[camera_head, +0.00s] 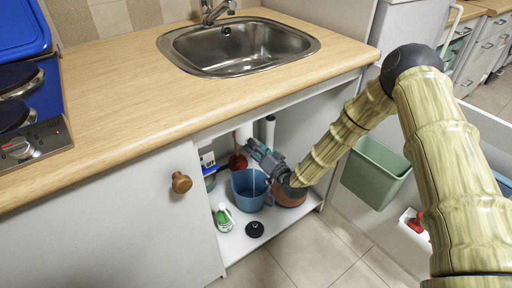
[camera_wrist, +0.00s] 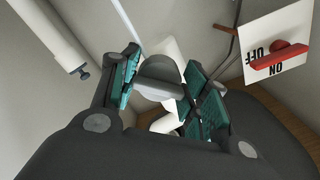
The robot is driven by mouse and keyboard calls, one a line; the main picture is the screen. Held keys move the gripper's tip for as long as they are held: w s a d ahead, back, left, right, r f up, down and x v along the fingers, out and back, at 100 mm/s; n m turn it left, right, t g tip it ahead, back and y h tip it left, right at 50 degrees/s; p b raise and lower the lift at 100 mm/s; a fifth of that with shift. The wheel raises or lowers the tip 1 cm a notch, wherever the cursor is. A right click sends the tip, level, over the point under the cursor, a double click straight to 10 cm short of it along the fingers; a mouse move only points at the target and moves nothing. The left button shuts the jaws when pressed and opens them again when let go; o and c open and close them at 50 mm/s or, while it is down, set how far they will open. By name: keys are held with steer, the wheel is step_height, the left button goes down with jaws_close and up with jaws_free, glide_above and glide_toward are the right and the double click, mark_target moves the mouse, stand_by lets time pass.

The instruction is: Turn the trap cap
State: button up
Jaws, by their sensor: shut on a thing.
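My gripper (camera_head: 258,155) reaches into the open cupboard under the sink, above a blue bucket (camera_head: 241,190). In the wrist view, my gripper's (camera_wrist: 160,88) two teal-padded fingers stand on either side of a grey trap cap (camera_wrist: 160,72) and are shut on it. A pale pipe part shows behind and below the cap. The trap cap cannot be made out in the head view, where the gripper and worktop hide it. How far the cap is turned cannot be told.
A red valve lever (camera_wrist: 279,58) is near the gripper. A cupboard door (camera_head: 130,225) is at left.

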steer(key=n+p, duration=0.1)
steer(key=n, duration=0.5)
steer(key=shift+w+d, duration=0.1)
steer(key=shift+f, duration=0.1)
stand_by(0.4)
steer(key=o, duration=1)
steer(key=v, duration=1.2)
